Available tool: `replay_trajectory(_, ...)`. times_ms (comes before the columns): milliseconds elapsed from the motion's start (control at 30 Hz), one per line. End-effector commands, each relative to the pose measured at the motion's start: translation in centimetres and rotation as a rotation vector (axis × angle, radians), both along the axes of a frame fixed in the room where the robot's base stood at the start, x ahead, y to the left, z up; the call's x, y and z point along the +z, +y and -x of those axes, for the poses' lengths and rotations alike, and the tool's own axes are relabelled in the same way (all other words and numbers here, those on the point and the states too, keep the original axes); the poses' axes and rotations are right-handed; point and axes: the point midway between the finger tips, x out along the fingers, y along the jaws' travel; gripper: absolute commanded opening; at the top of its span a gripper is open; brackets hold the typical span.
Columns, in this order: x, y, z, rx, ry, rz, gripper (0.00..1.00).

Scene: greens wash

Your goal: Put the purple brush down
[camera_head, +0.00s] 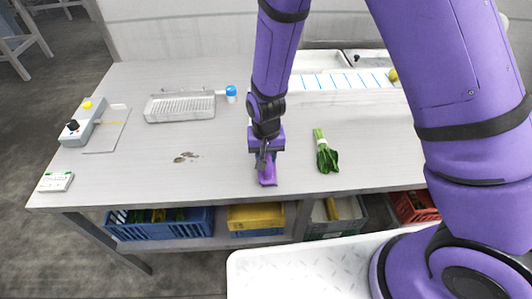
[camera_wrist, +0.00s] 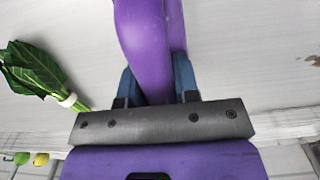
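The purple brush (camera_head: 268,176) is at my gripper's tip, over the front middle of the grey table (camera_head: 220,160). In the wrist view the purple brush (camera_wrist: 150,45) runs up between the two blue-grey fingers of my gripper (camera_wrist: 158,85), which press on both its sides. My gripper (camera_head: 266,158) points down in the head view. The brush's lower end is close to the tabletop; I cannot tell whether it touches. The part of the brush inside the gripper is hidden.
A bunch of greens (camera_head: 326,152) lies just right of the brush. Brown dirt spots (camera_head: 186,157) are on the table to its left. A metal drainer tray (camera_head: 180,107), a blue-capped bottle (camera_head: 231,94) and a control box (camera_head: 82,122) stand farther back and left. Crates (camera_head: 160,226) sit below.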

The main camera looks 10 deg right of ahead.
Motion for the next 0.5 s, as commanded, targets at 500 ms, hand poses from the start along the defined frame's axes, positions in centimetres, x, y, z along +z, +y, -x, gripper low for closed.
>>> replay_trajectory(500, 0.88, 0.03, -0.07, 0.000, -0.003, -0.002, 0.53)
